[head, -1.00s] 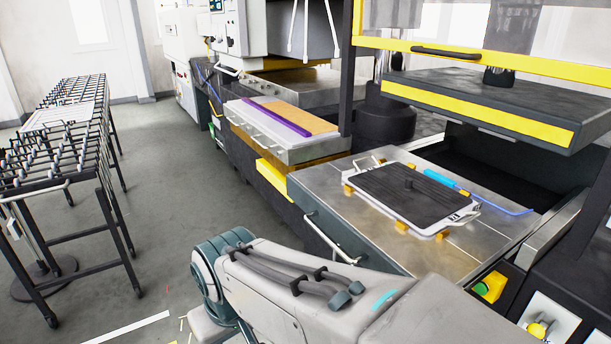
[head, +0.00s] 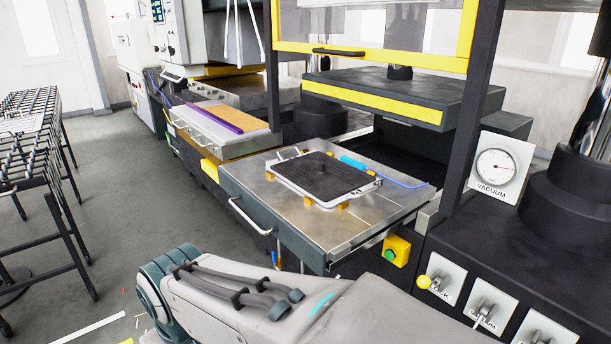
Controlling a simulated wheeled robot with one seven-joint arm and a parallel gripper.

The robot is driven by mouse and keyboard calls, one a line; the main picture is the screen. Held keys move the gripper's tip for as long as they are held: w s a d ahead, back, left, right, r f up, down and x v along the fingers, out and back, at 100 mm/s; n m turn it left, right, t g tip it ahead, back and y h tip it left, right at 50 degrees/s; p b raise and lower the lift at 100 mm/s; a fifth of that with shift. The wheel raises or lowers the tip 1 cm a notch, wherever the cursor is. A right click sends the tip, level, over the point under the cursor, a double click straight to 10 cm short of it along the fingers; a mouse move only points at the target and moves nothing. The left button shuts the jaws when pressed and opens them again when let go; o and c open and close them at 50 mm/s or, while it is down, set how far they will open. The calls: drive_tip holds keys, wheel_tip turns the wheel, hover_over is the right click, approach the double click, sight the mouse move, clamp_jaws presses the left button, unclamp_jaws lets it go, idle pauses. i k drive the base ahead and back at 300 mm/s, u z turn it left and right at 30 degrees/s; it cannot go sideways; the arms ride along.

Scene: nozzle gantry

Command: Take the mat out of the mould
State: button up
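A dark, rectangular mat (head: 335,178) with a small raised knob lies in a light-rimmed mould (head: 300,194). The mould rests on yellow blocks on the pulled-out metal platen (head: 245,192) of the press. A small wire handle or latch shows at the mould's back left. A blue-handled tool (head: 356,163) with a thin blue line lies along the mould's back right edge. My arm crosses the bottom of the head view, in front of the platen. My gripper is outside the picture.
The press's upper plate (head: 380,97) with a yellow band hangs behind the platen under a yellow-framed guard (head: 375,50). A vacuum gauge (head: 494,168) and levers stand at right. A wire rack (head: 40,165) stands at left.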

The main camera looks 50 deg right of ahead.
sight(327, 178)
drive_tip(key=z, duration=0.1)
drive_tip(key=k, duration=0.1)
drive_tip(key=z, duration=0.95)
drive_tip(key=i, duration=0.75)
drive_tip(key=u, duration=0.05)
